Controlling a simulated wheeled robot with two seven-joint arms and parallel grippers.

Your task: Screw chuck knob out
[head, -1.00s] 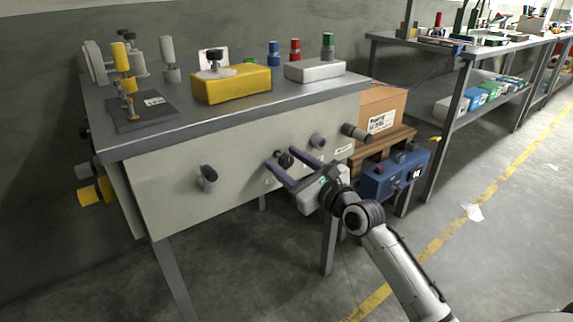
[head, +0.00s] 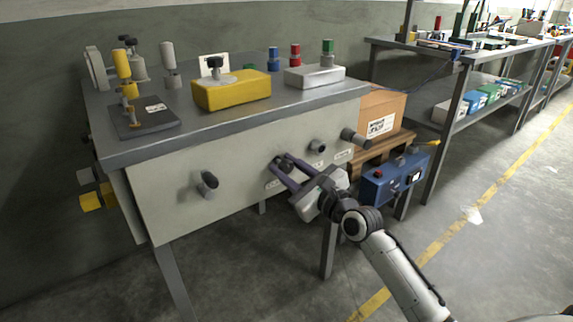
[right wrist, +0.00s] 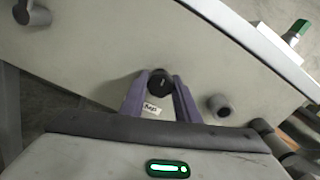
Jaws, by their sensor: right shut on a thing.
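The chuck knob is a small black round knob on the light front panel (head: 150,200) of the bench. It shows clearly in the right wrist view (right wrist: 162,85), between the purple fingertips. My right gripper (head: 282,163) is shut on this knob, one finger on each side, reaching it from the front and lower right. In the head view the fingertips hide most of the knob. A small white label (right wrist: 151,108) sits on the panel below the knob, seen between the fingers. My left gripper is not in view.
Other dark or grey knobs stick out of the panel: one at left (head: 206,183), one just right of my gripper (head: 318,146), one near the right corner (head: 354,137). A blue box (head: 383,186) and a cardboard box (head: 380,110) stand at right.

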